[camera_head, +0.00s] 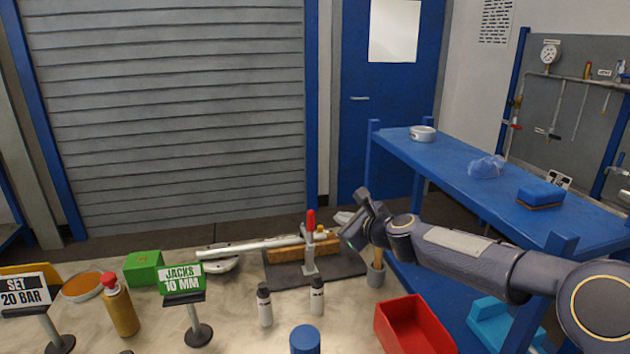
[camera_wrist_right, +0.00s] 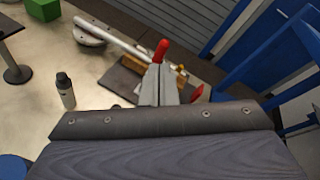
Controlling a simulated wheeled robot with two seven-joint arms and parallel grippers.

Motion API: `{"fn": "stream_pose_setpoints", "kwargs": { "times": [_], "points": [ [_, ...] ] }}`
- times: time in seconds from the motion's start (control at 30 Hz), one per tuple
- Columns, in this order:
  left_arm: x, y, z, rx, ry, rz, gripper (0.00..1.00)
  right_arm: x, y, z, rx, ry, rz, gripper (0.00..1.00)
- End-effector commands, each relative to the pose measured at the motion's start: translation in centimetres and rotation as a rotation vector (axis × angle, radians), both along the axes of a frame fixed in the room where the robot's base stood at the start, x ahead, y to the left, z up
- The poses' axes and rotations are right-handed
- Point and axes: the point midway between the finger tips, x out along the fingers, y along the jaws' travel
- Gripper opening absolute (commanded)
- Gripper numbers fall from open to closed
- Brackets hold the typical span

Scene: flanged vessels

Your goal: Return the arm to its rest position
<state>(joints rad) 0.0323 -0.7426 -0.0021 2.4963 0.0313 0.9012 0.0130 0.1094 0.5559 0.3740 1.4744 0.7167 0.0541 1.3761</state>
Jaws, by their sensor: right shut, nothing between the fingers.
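My right arm (camera_head: 460,248) comes in from the right side of the head view. Its gripper (camera_head: 350,236) hangs above the right end of the workbench, near the clamp with the red handle (camera_head: 311,221), and holds nothing. In the head view the fingers are small and dark. In the right wrist view the dark gripper body fills the lower part, and the clamp's red handle (camera_wrist_right: 161,50) shows beyond it. I cannot tell from the pictures whether the two touch. My left gripper is not in view.
The bench carries two small bottles (camera_head: 265,306), a blue-capped container (camera_head: 305,340), a red bin (camera_head: 412,326), a green block (camera_head: 144,267), a "JACKS 10 MM" sign (camera_head: 181,280) and an amber bottle (camera_head: 120,308). A blue shelf table (camera_head: 465,185) stands at the right, below my arm's reach.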

Motion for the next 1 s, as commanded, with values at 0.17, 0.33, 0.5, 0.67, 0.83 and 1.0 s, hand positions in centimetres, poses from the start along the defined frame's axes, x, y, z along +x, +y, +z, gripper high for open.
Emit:
{"fn": "stream_pose_setpoints", "kwargs": {
  "times": [0.17,0.33,0.5,0.67,0.83,1.0],
  "points": [
    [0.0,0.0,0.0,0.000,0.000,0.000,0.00,-10.9,-2.1,2.8,-0.526,-0.173,0.287,0.00],
    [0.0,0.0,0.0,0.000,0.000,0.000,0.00,-22.2,-5.3,1.2,-0.983,-0.276,0.573,0.00],
    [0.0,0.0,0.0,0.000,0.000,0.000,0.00,-33.4,-8.3,-3.0,-1.333,-0.339,0.873,0.00],
    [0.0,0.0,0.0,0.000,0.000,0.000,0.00,-41.0,-9.6,-7.3,-1.514,-0.387,1.111,0.00],
    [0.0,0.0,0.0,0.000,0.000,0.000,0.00,-44.5,-10.0,-9.7,-1.585,-0.419,1.242,0.00],
    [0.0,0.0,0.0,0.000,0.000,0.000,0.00,-45.0,-10.1,-10.0,-1.596,-0.424,1.263,0.00]
  ]
}}
